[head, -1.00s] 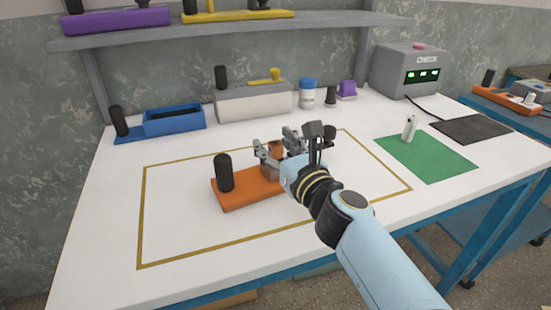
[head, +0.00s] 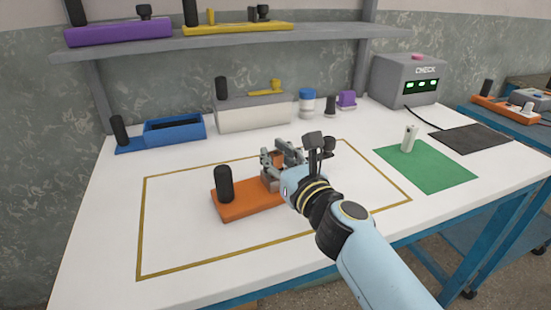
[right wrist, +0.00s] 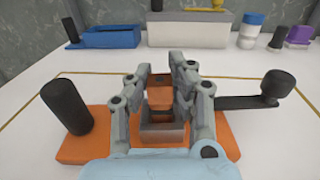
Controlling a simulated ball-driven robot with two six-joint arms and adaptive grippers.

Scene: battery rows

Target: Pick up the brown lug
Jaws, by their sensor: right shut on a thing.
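The brown lug (right wrist: 159,97) is a small copper-brown block between the two grey fingers of my right gripper (right wrist: 160,88) in the right wrist view. The gripper is shut on it. The lug is upright, just over a grey square holder (right wrist: 163,133) on an orange base (right wrist: 85,152); I cannot tell whether it touches the holder. In the head view my right gripper (head: 282,158) is over the right part of the orange base (head: 235,207), and its fingers partly hide the lug. My left gripper is not in view.
A black post (head: 224,183) stands on the base's left end. A black crank arm (right wrist: 250,102) sticks out at its right. A green mat (head: 428,168) with a white piece (head: 409,138) lies to the right. A blue bin (head: 174,130) and grey box (head: 252,113) stand behind.

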